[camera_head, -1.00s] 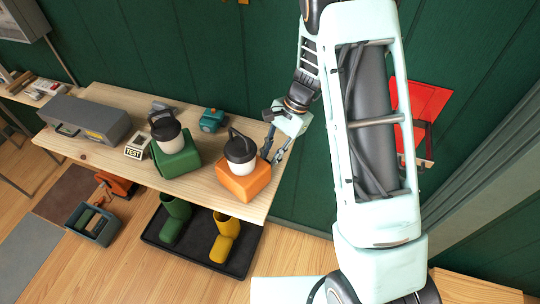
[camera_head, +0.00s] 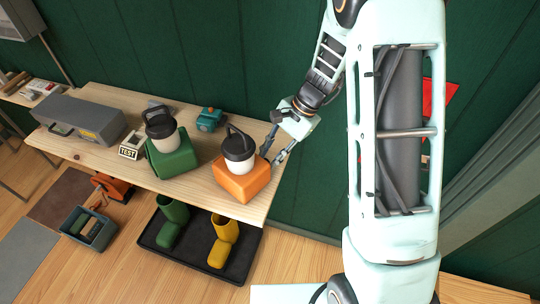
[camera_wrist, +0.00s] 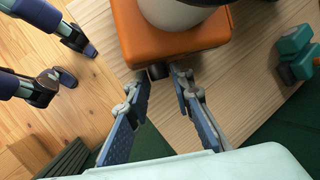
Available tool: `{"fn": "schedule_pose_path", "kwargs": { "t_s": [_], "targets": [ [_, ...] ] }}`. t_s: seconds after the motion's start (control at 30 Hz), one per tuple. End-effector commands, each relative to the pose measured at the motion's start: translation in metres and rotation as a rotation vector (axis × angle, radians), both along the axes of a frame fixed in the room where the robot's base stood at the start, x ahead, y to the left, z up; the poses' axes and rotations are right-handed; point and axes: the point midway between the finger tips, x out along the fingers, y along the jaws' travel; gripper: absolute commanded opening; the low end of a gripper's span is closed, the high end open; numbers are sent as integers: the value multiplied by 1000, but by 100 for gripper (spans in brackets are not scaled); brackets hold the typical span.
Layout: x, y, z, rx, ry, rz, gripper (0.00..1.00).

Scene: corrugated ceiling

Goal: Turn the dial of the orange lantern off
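The orange lantern (camera_head: 241,182) stands near the right end of the wooden table, with a white globe and a dark top with a handle. In the wrist view its orange base (camera_wrist: 178,45) is at the top, and a small black dial (camera_wrist: 158,71) sticks out of the side facing me. My gripper (camera_head: 275,153) is at the lantern's right side. In the wrist view my gripper (camera_wrist: 163,76) is open, its two fingertips apart on either side of the dial, close to the base. I cannot tell whether a finger touches the dial. The dial is not visible in the head view.
A green lantern (camera_head: 172,155) stands left of the orange one on the table (camera_head: 215,200). A TEST block (camera_head: 132,146), a grey toolbox (camera_head: 82,120) and a teal object (camera_head: 209,119) are also there. Boots stand on a black tray (camera_head: 190,254) below. A green wall (camera_head: 200,50) is behind.

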Motion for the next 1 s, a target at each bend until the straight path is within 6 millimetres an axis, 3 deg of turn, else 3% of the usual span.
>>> {"fn": "schedule_pose_path", "kwargs": {
  "t_s": [0.1,0.47,1.0],
  "targets": [
    [0,0,0,0,0,0,35],
    [1,-3,6,-1,-1,0,35],
    [13,-48,95,0,-2,-2,35]
  ]
}}
